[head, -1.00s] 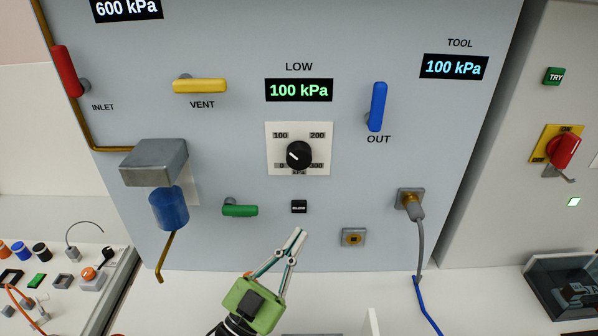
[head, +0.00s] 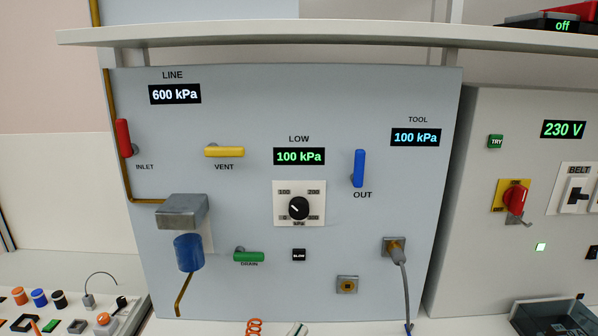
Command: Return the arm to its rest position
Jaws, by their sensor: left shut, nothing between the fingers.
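Only the fingertips of my left gripper (head: 298,329) show, at the bottom edge of the head view. They are shut and empty, below the grey-blue panel and touching nothing that I can see. The rest of that arm is below the picture. My right gripper is not in view. The panel (head: 240,105) carries a black dial (head: 298,208), a red inlet lever (head: 123,138), a yellow vent lever (head: 224,152), a green drain lever (head: 248,257) and a blue out lever (head: 358,168). The low display (head: 299,156) reads 100 kPa.
A shelf (head: 250,33) juts out above the panel. A grey plug with a hose (head: 396,250) sits at the panel's lower right. An orange coil (head: 254,327) lies at the bottom edge. An electrical cabinet with a red switch (head: 515,199) stands to the right.

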